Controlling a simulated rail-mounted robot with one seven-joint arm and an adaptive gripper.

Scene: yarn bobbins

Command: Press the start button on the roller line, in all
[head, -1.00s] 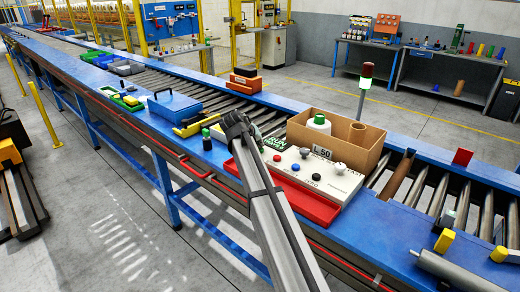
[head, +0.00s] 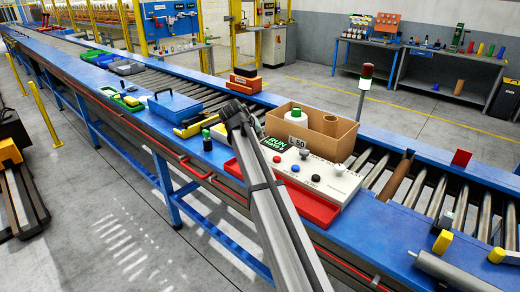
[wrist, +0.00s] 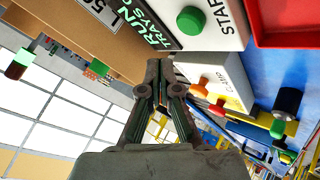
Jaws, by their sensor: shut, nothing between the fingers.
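The white control panel (head: 318,178) of the roller line stands on the blue frame. In the head view it shows a red button (head: 277,158), a blue button (head: 295,168), dark knobs and a display reading RUN. My arm hides its start button there. In the wrist view the green start button (wrist: 191,20) sits beside the label START. My gripper (wrist: 165,64) is shut and empty, its tips near the green button; a small gap shows in the picture, but contact is hard to judge. In the head view my arm hides the fingertips.
A cardboard box (head: 345,143) marked L50, holding a bottle and a brown tube, is on the rollers behind the panel. A red tray (head: 308,207) lies in front. A blue case (head: 175,108) stands to the left.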

